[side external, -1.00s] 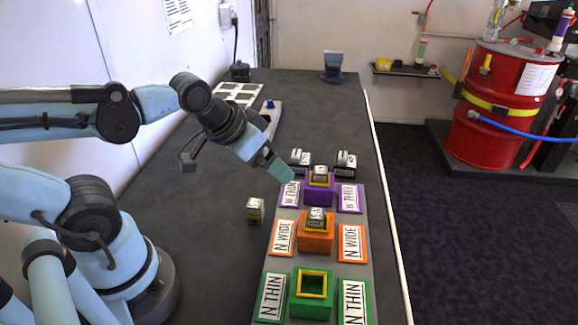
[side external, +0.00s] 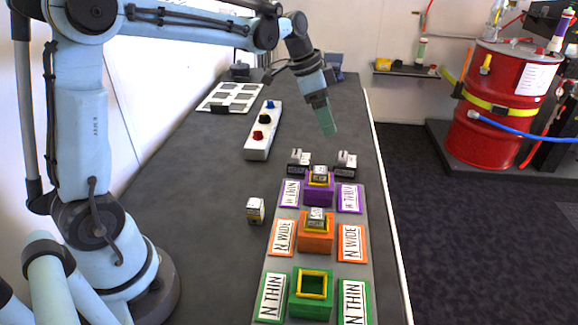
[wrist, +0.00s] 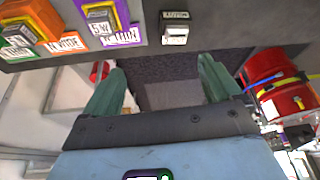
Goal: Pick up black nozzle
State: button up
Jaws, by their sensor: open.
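Two black pieces with silver tops, which look like nozzles, stand behind the purple holder: a left one (side external: 299,162) and a right one (side external: 345,163). A black piece with a pale label (wrist: 175,27) shows in the wrist view, above and between my fingers; I cannot tell which of the two it is. Another dark piece with a silver and yellow top (side external: 255,210) stands alone left of the orange holder. My gripper (side external: 327,122) is behind and above the rear pieces, pointing down. Its green fingers (wrist: 161,85) are apart with nothing between them.
The purple (side external: 319,193) and orange (side external: 316,237) holders carry silver-topped pieces; the green holder (side external: 310,304) is empty. A grey block with blue, dark and red knobs (side external: 262,132) lies left. The table's right edge (side external: 381,165) is near. Bare table surrounds the lone left piece.

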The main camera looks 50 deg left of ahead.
jog(key=m, duration=0.2)
send_near(344, 154)
jog(key=r, duration=0.1)
jog(key=shift+m+g+h, duration=0.3)
jog(key=shift+h, duration=0.3)
jog(key=x, duration=0.8)
jog(key=a+x, duration=0.1)
jog(key=x, duration=0.3)
jog(key=shift+f, duration=0.35)
jog(key=c, duration=1.1)
jog(key=shift+r, duration=0.1)
